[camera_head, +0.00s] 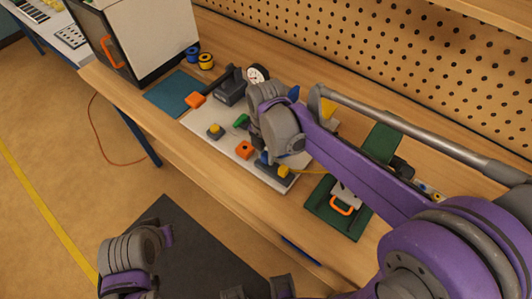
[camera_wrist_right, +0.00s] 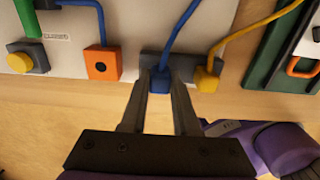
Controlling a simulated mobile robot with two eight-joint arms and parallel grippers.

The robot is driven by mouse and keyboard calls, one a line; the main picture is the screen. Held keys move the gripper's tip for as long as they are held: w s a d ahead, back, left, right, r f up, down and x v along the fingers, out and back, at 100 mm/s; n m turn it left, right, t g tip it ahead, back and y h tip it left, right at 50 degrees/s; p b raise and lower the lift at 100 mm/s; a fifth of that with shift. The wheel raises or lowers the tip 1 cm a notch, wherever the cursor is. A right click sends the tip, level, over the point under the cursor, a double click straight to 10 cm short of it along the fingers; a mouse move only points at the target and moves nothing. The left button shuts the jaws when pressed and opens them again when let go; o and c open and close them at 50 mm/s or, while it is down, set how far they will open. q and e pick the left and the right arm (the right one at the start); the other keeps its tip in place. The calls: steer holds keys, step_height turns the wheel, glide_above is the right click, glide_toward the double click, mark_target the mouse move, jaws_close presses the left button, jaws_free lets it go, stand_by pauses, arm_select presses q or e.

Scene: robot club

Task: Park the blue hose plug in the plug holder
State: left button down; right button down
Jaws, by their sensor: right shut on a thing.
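My right gripper (camera_wrist_right: 160,85) is shut on the blue hose plug (camera_wrist_right: 160,84), with one finger on each side of it. A blue hose runs up from the plug in the wrist view. The plug is at the dark grey plug holder (camera_wrist_right: 185,63), level with the yellow plug (camera_wrist_right: 207,80) at the holder's right part. I cannot tell whether the blue plug is seated or just in front. In the head view my right wrist hides most of the gripper; the yellow plug (camera_head: 284,171) shows beside it. My left arm is at lower left; its gripper is not identifiable.
An orange block with a hole (camera_wrist_right: 103,62) and a yellow-button block (camera_wrist_right: 25,58) stand left of the holder on a pale board (camera_head: 212,140). A green tray with an orange handle (camera_head: 342,209) lies to the right. The bench's front edge is close.

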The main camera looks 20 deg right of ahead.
arm_select(q)
steer(key=shift+s+f, duration=0.1)
steer(key=shift+f, duration=0.3)
arm_select(e)
steer(key=shift+f, duration=0.4)
stand_by(0.4)
steer(key=c, duration=0.8)
jaws_free()
arm_select(q)
steer(key=shift+r, duration=0.15)
arm_select(e)
steer(key=shift+r, duration=0.15)
steer(key=shift+r+p, duration=1.3)
steer(key=shift+r, duration=1.35)
arm_select(q)
steer(key=r, duration=0.1)
steer(key=w+r, duration=0.1)
steer(key=r, duration=0.2)
steer(key=shift+w, duration=0.3)
arm_select(e)
steer(key=o, duration=0.5)
